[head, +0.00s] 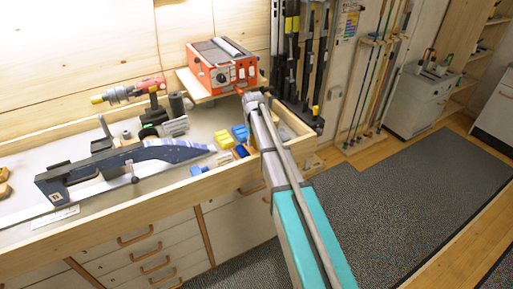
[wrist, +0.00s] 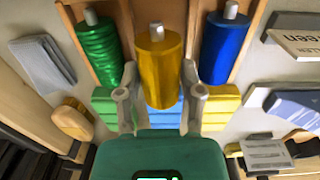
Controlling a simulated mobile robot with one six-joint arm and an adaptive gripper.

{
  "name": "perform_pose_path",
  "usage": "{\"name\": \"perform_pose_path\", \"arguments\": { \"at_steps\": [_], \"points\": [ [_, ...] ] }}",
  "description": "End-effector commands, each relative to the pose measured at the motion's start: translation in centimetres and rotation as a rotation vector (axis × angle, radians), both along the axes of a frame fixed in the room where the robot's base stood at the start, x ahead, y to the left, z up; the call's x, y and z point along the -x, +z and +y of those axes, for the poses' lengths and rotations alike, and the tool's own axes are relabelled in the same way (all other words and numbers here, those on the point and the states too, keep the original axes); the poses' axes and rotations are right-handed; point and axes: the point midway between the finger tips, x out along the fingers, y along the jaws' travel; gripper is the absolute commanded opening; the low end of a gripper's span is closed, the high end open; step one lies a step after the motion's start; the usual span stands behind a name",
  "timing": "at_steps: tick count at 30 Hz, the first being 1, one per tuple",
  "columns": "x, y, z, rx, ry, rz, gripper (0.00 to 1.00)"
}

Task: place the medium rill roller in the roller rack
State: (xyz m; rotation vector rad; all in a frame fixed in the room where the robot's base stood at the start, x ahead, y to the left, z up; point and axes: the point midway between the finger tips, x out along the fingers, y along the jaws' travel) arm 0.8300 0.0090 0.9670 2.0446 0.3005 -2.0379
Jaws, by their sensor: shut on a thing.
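In the wrist view, my gripper (wrist: 160,92) is shut on a gold roller (wrist: 158,65) with a pale shaft end. A wooden rack (wrist: 265,22) with upright dividers lies beyond it, holding a ribbed green roller (wrist: 98,50) at left and a blue roller (wrist: 224,50) at right. The gold roller lines up with the middle bay between them. It looks nearer to the camera than the other two; whether it touches the rack cannot be told. In the head view, my gripper (head: 247,97) is over the right end of the bench, and the arm hides what is behind it.
Green, blue and yellow blocks (wrist: 220,103) lie below the rollers. A brush (wrist: 72,120) and a folded cloth (wrist: 42,62) are at left. In the head view, a red machine (head: 222,66) stands behind my gripper, and a long blue profile (head: 95,172) lies along the bench.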

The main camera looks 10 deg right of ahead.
Motion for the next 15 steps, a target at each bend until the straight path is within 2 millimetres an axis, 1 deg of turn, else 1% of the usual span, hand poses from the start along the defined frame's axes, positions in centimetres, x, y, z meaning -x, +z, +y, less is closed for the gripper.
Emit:
{"name": "perform_pose_path", "arguments": {
  "at_steps": [1, 6, 10, 15],
  "points": [
    [0.1, -0.9, 0.0, 0.000, 0.000, 0.000, 0.00],
    [0.1, -2.2, 0.0, 0.000, 0.000, 0.000, 0.00],
    [0.1, -2.5, 0.0, 0.000, 0.000, 0.000, 0.00],
    [0.1, -2.5, 0.0, 0.000, 0.000, 0.001, 0.00]
  ]
}}
